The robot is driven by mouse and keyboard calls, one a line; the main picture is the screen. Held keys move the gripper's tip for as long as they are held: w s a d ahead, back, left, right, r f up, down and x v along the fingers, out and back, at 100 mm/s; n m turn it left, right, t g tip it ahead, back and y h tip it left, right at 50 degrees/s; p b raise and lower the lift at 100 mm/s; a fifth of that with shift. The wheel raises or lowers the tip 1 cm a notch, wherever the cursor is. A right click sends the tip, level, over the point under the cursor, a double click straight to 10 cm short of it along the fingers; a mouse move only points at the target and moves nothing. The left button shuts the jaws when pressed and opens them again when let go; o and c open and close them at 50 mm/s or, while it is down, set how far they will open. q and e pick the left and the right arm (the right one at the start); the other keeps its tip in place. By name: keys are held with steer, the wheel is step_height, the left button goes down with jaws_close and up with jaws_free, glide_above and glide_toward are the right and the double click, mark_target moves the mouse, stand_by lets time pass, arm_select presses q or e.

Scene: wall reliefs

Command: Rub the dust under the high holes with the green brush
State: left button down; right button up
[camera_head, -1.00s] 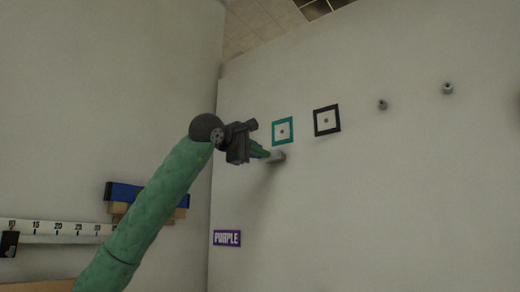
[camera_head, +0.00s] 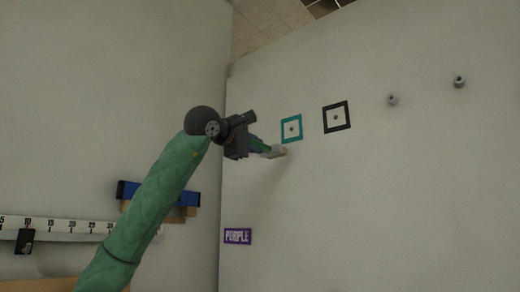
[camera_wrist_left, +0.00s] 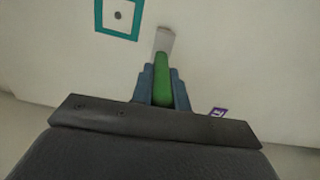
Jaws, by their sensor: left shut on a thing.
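My left gripper (camera_head: 253,146) is shut on the green handle of the green brush (camera_head: 262,148). In the left wrist view the handle (camera_wrist_left: 162,82) stands between the blue-grey fingers, with its pale head (camera_wrist_left: 164,41) pointing at the wall. The brush head is just below and left of the teal-framed hole (camera_head: 291,129); whether it touches the wall I cannot tell. A black-framed hole (camera_head: 337,117) is to the right. The teal frame also shows in the left wrist view (camera_wrist_left: 135,33). I cannot make out dust on the wall. My right gripper is out of view.
A purple sign (camera_head: 237,236) is lower down. A numbered rail (camera_head: 70,226) and a blue block (camera_head: 128,189) are on the left wall. The wall below the frames is clear.

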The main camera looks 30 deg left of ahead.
arm_select(q)
steer(key=shift+s, duration=0.85)
steer(key=shift+s+a, duration=0.15)
steer(key=shift+s, duration=1.3)
